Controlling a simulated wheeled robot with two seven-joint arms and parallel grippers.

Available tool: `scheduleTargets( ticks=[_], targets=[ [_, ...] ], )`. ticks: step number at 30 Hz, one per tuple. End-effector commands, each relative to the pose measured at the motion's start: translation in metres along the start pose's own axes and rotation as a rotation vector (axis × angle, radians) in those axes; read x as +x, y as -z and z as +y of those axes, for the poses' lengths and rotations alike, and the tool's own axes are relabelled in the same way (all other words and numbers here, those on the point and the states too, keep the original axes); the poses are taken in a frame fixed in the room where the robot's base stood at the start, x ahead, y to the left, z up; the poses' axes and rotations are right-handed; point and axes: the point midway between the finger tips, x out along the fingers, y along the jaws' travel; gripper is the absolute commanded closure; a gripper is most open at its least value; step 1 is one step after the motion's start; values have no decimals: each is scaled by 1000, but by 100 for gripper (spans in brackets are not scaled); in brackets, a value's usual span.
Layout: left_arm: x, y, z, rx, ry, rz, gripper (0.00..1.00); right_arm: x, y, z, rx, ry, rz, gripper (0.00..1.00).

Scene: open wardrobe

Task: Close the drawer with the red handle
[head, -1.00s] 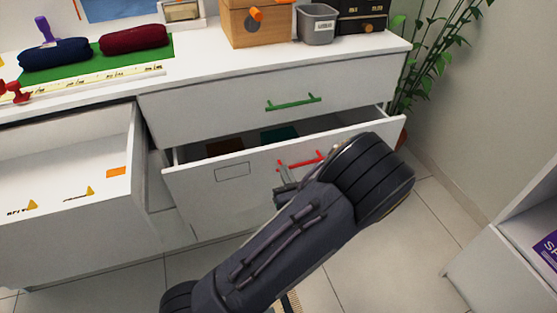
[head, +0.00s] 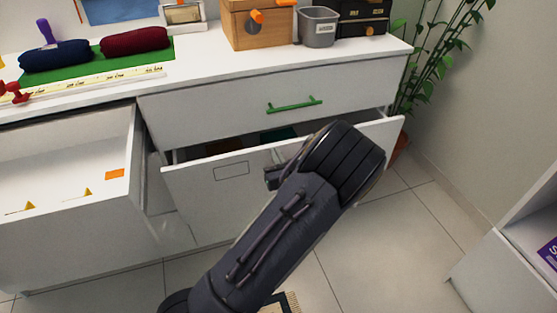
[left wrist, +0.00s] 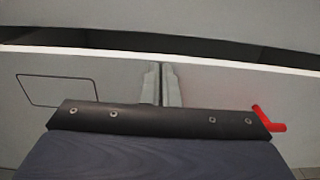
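The drawer with the red handle (head: 198,203) stands partly open below the drawer with the green handle (head: 294,104). A dark gap shows behind its front's top edge. My left arm covers its red handle in the head view. In the left wrist view the red handle (left wrist: 272,121) is at the right, and the drawer front (left wrist: 215,100) fills the middle. My left gripper (left wrist: 163,84) points at this front, left of the handle, with its fingers together and nothing between them. I cannot tell whether the fingertips touch the front. My right gripper is out of view.
Another drawer (head: 65,230) stands far open at the left. The white top (head: 215,65) carries rolled cloths, a wooden box (head: 257,25) and a grey bin (head: 318,27). A plant (head: 430,60) stands at the right. A white shelf unit (head: 490,265) is at the lower right.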

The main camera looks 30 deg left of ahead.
Motion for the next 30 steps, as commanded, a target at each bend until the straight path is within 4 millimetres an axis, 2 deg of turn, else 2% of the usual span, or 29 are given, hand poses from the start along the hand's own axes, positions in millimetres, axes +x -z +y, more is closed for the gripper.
scheduleTargets(
  ticks=[1,6,10,23,30],
  targets=[
    [15,-1,2,-1,-6,-2,100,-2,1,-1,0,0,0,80],
    [56,-1,2,-1,-5,-3,100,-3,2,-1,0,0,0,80],
    [75,-1,2,0,-3,-2,100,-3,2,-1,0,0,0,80],
    [82,-4,2,3,-2,-9,100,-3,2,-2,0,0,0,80],
    [71,-4,-9,2,-2,-5,100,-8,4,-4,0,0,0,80]
  ],
)
